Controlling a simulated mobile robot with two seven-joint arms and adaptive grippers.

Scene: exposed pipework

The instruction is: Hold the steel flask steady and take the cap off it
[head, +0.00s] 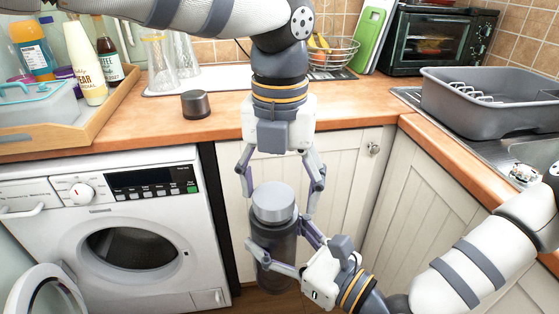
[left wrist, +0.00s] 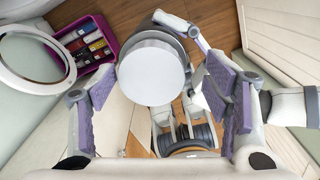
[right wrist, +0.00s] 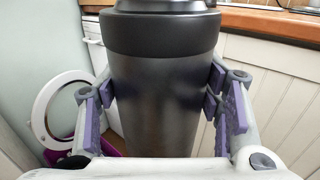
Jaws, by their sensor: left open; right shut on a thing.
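The steel flask (head: 276,246) is dark grey and stands roughly upright in the air before the cupboards. Its lighter grey cap (head: 273,200) sits on top; in the left wrist view the cap's round top (left wrist: 152,72) faces me. My right gripper (head: 281,243) is shut on the flask body; the right wrist view shows the body (right wrist: 160,100) between its purple pads. My left gripper (head: 278,192) points down from above, open, with its fingers on either side of the cap. Gaps show between its pads and the cap.
The wooden counter (head: 225,122) is behind, with a short dark cylinder (head: 195,104) on it. A wooden tray (head: 65,125) with bottles is at left, a grey dish rack (head: 490,108) at right. The washing machine (head: 120,225) has its door open.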

